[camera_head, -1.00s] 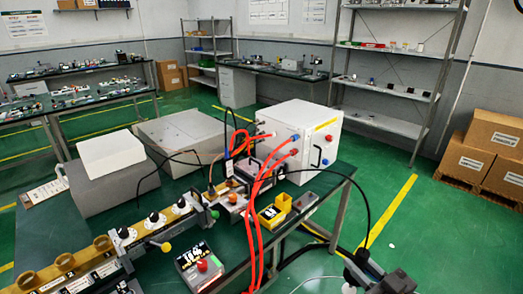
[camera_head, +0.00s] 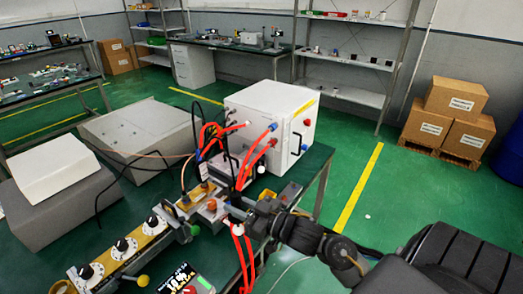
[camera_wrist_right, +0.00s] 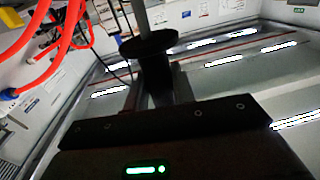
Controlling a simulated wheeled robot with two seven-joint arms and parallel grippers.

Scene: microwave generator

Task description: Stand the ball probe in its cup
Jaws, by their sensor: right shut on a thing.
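My right gripper (camera_head: 243,211) reaches in from the right over the near edge of the bench, beside the waveguide line. In the right wrist view its fingers (camera_wrist_right: 158,95) are shut on the ball probe (camera_wrist_right: 149,45), which shows as a black flange with a grey rod rising out of the top of the picture. The probe's ball end cannot be made out for certain. A small yellow cup (camera_head: 267,195) shows just behind my right gripper, partly covered by it. The probe is apart from the cup as far as I can tell. My left gripper is not in view.
Red cables (camera_head: 241,250) hang close to my right gripper and run to the white cabinet (camera_head: 270,124). The waveguide line with dials (camera_head: 122,247) runs to the lower left. Grey boxes (camera_head: 140,135) stand behind it. Cartons (camera_head: 455,120) are on the far floor.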

